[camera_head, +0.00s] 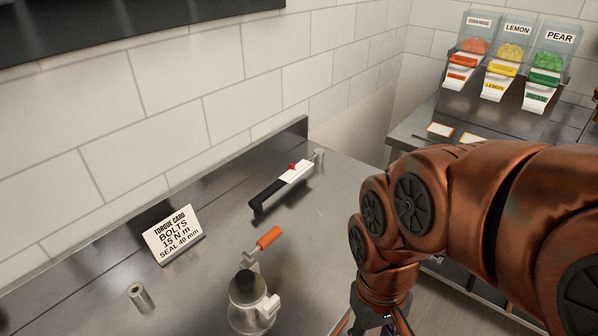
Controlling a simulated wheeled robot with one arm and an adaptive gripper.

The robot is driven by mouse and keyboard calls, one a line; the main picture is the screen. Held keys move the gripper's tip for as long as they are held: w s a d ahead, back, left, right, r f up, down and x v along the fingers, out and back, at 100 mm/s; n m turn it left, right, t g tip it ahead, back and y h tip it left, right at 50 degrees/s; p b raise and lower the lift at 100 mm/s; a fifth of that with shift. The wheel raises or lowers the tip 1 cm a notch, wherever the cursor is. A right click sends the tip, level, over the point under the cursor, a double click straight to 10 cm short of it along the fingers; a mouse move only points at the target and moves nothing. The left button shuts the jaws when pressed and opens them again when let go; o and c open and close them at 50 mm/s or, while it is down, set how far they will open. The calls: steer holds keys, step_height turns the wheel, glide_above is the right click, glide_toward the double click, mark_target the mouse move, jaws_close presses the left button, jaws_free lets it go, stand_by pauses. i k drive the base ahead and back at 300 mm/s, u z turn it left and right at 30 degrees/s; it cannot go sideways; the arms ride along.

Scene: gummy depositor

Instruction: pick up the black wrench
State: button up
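The black wrench (268,194) lies on the steel counter near the back upstand. It has a long black handle, a white section with a red mark, and a metal head at its upper right end. It looks unobstructed. My copper-coloured arm comes in from the right. My gripper (380,325) shows only in part at the bottom edge, below and to the right of the wrench and apart from it. Its fingertips are cut off by the frame, so its opening and anything in it are hidden.
A torque card (173,234) stands left of the wrench. A metal device (250,298) with an orange-handled lever (269,238) stands in front. A small metal cylinder (140,297) is at left. Labelled candy dispensers (512,60) stand on another counter. Counter right of the wrench is clear.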

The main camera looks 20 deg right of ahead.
mark_target(290, 177)
steer(key=u, duration=0.05)
steer(key=k, duration=1)
steer(key=z, duration=0.7)
steer(key=i, duration=1.85)
steer(key=u, duration=1.95)
